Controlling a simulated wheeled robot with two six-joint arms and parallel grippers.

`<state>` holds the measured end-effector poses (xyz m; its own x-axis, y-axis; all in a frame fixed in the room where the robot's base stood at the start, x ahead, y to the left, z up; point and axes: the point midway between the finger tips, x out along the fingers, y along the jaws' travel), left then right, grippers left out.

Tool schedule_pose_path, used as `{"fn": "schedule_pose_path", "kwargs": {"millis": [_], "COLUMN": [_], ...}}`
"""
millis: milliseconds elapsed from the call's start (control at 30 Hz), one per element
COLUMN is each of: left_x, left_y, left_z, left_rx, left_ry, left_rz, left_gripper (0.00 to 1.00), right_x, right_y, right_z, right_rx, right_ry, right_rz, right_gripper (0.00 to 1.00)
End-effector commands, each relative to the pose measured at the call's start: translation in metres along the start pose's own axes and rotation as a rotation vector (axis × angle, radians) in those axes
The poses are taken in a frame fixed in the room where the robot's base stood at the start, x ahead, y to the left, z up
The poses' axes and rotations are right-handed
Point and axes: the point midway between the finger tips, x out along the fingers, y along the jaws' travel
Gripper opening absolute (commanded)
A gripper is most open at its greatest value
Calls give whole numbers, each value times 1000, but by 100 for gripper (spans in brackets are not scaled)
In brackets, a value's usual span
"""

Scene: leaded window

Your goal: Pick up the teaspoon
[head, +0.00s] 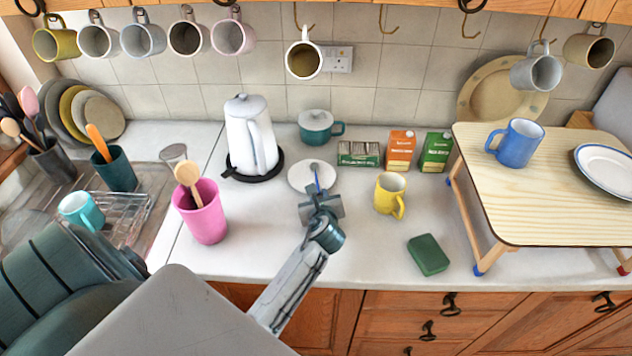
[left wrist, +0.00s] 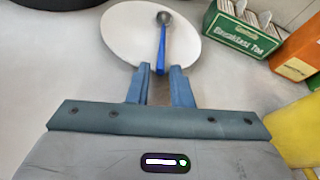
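The teaspoon has a metal bowl and a blue handle. It lies on a small white plate (head: 298,180) in the head view, where part of its handle (head: 317,181) shows beyond the gripper. In the left wrist view the teaspoon (left wrist: 162,45) lies on the white plate (left wrist: 125,38), its handle end pointing toward me. My left gripper (head: 319,193) is at the near edge of the plate. In the left wrist view the gripper (left wrist: 160,75) has its fingers apart, with the handle's end at or just beyond the gap between the tips. I see no grip on it.
A green tea box (head: 358,153) and orange carton (head: 400,150) stand behind right. A yellow mug (head: 390,194) is right of the gripper, a pink cup (head: 203,212) left. A white kettle (head: 249,136) stands behind left. The counter front is mostly clear, except a green sponge (head: 428,254).

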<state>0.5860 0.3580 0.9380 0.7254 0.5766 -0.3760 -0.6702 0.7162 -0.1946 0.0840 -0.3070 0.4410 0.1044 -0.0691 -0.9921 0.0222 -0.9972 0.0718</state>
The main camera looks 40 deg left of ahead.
Motion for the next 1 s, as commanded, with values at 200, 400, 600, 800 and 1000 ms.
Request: {"fn": "schedule_pose_path", "kwargs": {"millis": [200,400,600,800,1000], "left_x": [0,0,-2,-14,-29], "left_y": [0,0,-1,-8,-15], "left_z": [0,0,4,34,69], "left_rx": [0,0,-1,-4,-3], "left_ry": [0,-1,-2,-6,-5], "left_rz": [0,0,0,-2,-2], "left_gripper": [0,0,0,0,0], "right_x": [0,0,0,6,12], "right_y": [6,7,7,6,2], "right_z": [5,4,4,3,4], "right_rx": [-3,-3,-3,-3,-1], "right_ry": [-6,-6,-5,-4,-4], "right_rz": [6,7,7,6,3], "right_gripper": [80,80,80,80,80]}}
